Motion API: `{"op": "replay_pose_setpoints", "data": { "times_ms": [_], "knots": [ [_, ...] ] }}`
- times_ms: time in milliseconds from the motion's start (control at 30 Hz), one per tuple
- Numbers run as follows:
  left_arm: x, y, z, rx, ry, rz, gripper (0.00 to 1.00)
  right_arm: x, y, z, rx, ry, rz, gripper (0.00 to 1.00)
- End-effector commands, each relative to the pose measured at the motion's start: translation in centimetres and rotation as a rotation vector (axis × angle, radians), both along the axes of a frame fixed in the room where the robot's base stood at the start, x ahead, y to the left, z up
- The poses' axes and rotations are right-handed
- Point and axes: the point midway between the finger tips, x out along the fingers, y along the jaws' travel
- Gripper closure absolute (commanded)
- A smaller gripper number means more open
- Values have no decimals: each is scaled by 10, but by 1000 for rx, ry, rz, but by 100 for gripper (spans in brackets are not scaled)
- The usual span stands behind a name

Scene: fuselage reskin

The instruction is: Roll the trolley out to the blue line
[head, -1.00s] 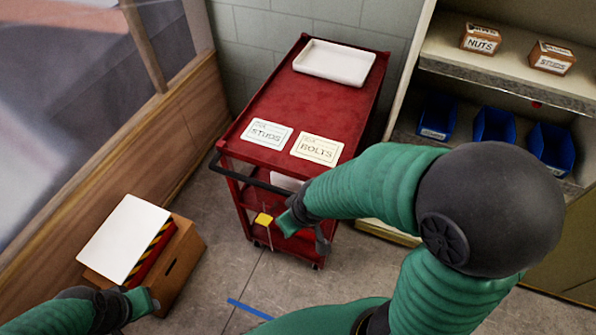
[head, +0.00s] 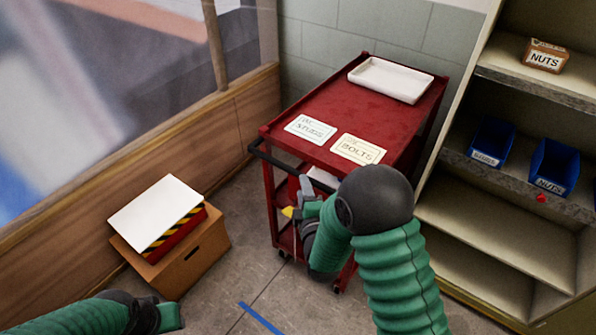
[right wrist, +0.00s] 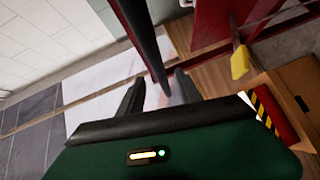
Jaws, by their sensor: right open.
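The red trolley (head: 383,118) stands near the back wall, with a black push handle (head: 292,164) along its near end. My right gripper (head: 306,186) is at its near side, close under the handle and partly hidden by my arm. In the right wrist view its two dark fingers (right wrist: 158,90) are apart, and the black handle bar (right wrist: 143,40) runs down towards the gap between them. I cannot tell whether they touch it. A yellow tag (right wrist: 240,62) hangs beside it. My left gripper (head: 170,317) is low at left, its fingers not clear. The blue line (head: 260,318) lies on the floor in front.
A cardboard box (head: 190,262) with a striped red item and white board (head: 155,213) on top stands left of the trolley. Shelves (head: 500,245) with blue bins stand close on the right. A white tray (head: 390,79) and two label cards lie on the trolley.

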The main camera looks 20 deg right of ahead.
Motion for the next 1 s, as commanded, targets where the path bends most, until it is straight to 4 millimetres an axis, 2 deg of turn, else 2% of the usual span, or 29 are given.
{"op": "replay_pose_setpoints", "data": {
  "times_ms": [200,400,533,767,1000],
  "knots": [
    [0,0,-6,0,0,0,64,56,-7,-9,3,-2,-1,59],
    [0,0,-8,0,0,0,64,89,-10,-13,3,0,1,59],
    [0,0,-9,0,1,0,64,96,-11,-14,2,1,1,59],
    [0,0,-8,0,0,0,64,97,-11,-13,2,1,1,60],
    [0,0,-8,0,0,0,64,97,-11,-13,2,1,1,91]
  ]
}}
